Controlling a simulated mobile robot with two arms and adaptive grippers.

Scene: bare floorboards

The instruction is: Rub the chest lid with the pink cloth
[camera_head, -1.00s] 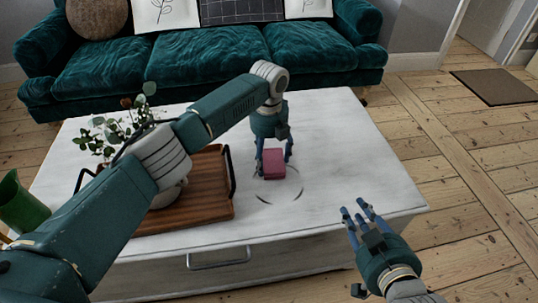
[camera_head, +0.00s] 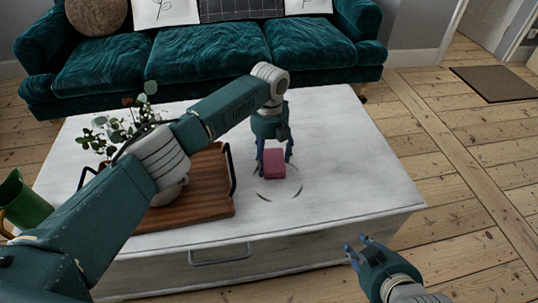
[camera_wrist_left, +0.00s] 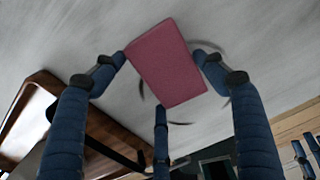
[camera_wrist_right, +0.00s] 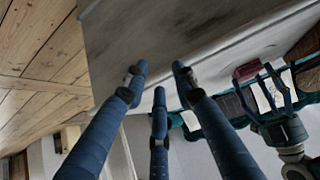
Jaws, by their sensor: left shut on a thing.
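The pink cloth (camera_head: 274,164) looks like a small folded block on the white chest lid (camera_head: 330,150). My left gripper (camera_head: 274,158) points down at the lid and is shut on the cloth. In the left wrist view the cloth (camera_wrist_left: 166,64) sits between the blue fingers, with dark curved marks (camera_wrist_left: 215,55) on the lid around it. These marks also show beside and below the cloth in the head view. My right gripper (camera_head: 358,246) is open and empty, off the front right edge of the chest. The right wrist view shows its fingers spread, with the cloth (camera_wrist_right: 247,71) far off.
A wooden tray (camera_head: 200,212) with dark handles stands on the left of the lid, under my left arm, with a leafy plant (camera_head: 112,132) and a pot. A green jug (camera_head: 24,203) is at the far left. A teal sofa (camera_head: 205,60) stands behind. The lid's right side is clear.

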